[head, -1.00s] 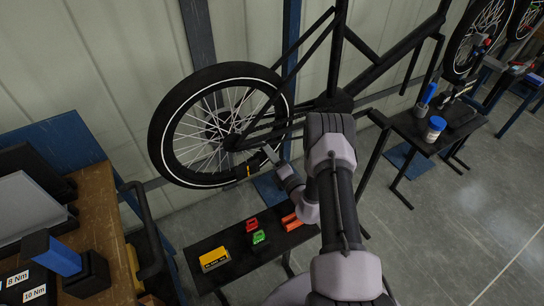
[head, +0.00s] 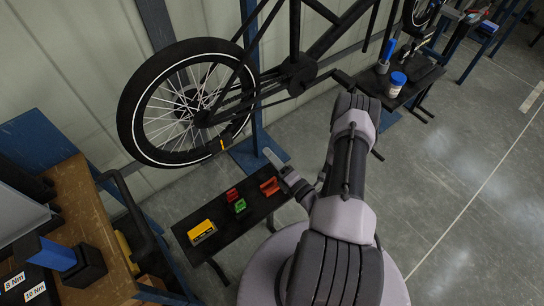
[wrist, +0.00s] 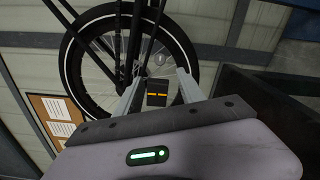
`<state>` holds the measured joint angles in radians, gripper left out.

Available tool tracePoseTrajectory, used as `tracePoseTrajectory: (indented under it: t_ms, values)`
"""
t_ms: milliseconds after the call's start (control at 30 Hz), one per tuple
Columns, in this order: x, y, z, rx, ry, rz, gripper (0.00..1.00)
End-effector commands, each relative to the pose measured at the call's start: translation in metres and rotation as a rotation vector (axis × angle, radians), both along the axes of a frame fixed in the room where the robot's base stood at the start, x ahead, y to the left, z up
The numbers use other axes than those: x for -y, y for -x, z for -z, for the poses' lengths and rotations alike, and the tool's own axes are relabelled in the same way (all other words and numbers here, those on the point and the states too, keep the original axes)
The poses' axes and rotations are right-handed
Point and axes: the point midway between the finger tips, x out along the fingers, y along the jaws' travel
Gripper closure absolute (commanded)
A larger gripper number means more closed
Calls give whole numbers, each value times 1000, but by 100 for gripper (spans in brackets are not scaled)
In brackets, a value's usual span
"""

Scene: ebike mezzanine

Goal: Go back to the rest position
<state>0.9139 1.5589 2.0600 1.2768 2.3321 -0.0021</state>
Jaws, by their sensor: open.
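My gripper (head: 272,158) is open in the head view, left of my forearm and above the back right end of a small black bench (head: 222,228). It hangs clear of the bench top, and only part of it shows there. In the wrist view both fingers of my gripper (wrist: 158,80) are apart with nothing held. Between them, farther off, shows a black part with an orange stripe (wrist: 157,93) by the bike's wheel (wrist: 120,22). In the head view the same wheel (head: 124,120) stands upright at the back.
A yellow case (head: 201,232), a green piece (head: 239,206), a red piece (head: 232,195) and an orange-red piece (head: 269,186) sit on the bench. A wooden worktable (head: 85,205) is at left. Another black table (head: 408,92) is at upper right. Open floor (head: 450,190) lies right.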

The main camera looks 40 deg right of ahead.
Motion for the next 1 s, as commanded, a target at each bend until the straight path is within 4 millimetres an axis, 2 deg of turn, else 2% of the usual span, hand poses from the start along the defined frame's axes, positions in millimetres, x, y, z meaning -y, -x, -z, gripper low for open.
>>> tracePoseTrajectory:
  t_ms: [333,400,467,533,567,600,633,700,767,800,867,900,967,1000]
  values:
    - [0,-1,0,1,2,-3,54]
    - [-6,-8,-12,17,25,-43,54]
    - [-19,-22,-39,57,84,-137,54]
    - [-52,-41,-91,133,202,-327,54]
    - [-72,-46,-116,173,269,-429,54]
    - [-102,-47,-149,230,368,-571,54]
    - [-125,-44,-172,272,448,-679,54]
    - [-180,-23,-220,384,668,-945,54]
    - [-220,8,-250,482,876,-1162,54]
    - [-241,32,-264,548,1027,-1299,54]
    - [-261,68,-278,650,1266,-1483,54]
    - [-267,90,-283,716,1439,-1590,54]
    - [-268,119,-289,816,1716,-1725,54]
    - [-263,134,-293,878,1910,-1792,54]
